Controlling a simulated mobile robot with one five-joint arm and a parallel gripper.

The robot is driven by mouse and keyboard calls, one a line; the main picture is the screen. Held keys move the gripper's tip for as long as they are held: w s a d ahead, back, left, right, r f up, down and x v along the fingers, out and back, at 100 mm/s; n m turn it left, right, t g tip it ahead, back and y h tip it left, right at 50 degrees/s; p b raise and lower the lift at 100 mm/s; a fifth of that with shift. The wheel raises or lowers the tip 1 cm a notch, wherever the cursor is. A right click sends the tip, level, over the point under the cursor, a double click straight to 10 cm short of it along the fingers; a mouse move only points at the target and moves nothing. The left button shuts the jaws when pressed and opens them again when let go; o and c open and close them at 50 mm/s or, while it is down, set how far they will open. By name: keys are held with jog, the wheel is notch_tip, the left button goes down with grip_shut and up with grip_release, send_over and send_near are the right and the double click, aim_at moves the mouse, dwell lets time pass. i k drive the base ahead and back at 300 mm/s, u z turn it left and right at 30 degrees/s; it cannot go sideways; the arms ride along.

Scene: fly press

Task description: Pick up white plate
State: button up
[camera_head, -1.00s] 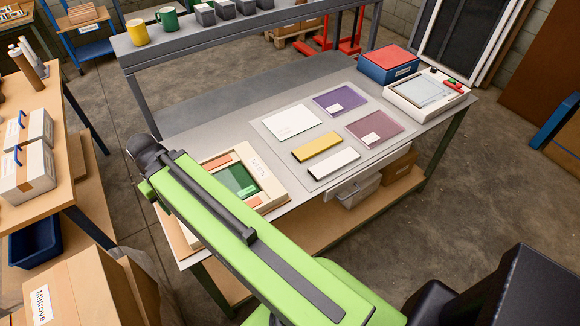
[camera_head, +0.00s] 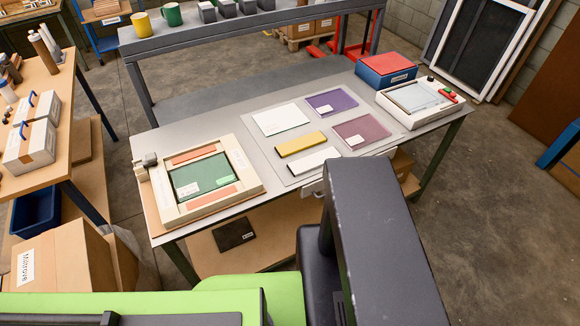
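A flat white plate (camera_head: 281,119) lies on a grey mat (camera_head: 258,152) on the workbench (camera_head: 205,131), left of a purple plate (camera_head: 332,102). A mauve plate (camera_head: 361,133), a yellow bar (camera_head: 301,143) and a narrow white bar (camera_head: 314,160) lie on the same mat. The white plate is fully visible, with nothing on it. My green and black arm parts fill the bottom of the view, apart from the plate in the picture. My gripper cannot be made out.
A framed green screen (camera_head: 205,175) sits at the bench's left end. A red-topped blue box (camera_head: 386,69) and a white device (camera_head: 418,103) stand at its right end. Behind is a grey shelf (camera_head: 197,39) with mugs. A wooden table (camera_head: 66,143) stands at left.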

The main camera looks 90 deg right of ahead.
aim_at(296, 168)
jog(key=u, duration=0.2)
jog(key=k, duration=0.85)
jog(key=z, duration=0.7)
